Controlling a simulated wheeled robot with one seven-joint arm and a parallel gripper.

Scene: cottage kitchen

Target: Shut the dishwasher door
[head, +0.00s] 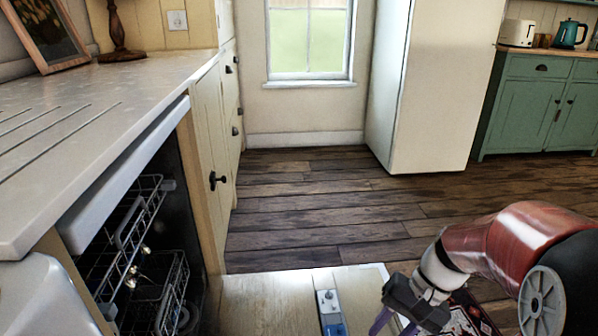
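The dishwasher (130,255) is built in under the counter at the left, with its wire racks (125,240) showing inside the dark cavity. Its door (270,305) is folded down and lies about flat at the bottom of the view, cut off by the lower edge. A grey and blue dispenser (330,308) is on the door's inner face. My gripper (394,328) points downward near the door's right edge. Its two purple fingers are apart with nothing seen between them. The fingertips are at the picture's lower edge, so I cannot tell whether they touch the door.
The counter (110,85) runs above the dishwasher, with cream cabinets (212,140) beyond. A white fridge-like block (435,90) and green cabinets (540,105) stand at the back right. The wooden floor (330,205) beyond the door is clear.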

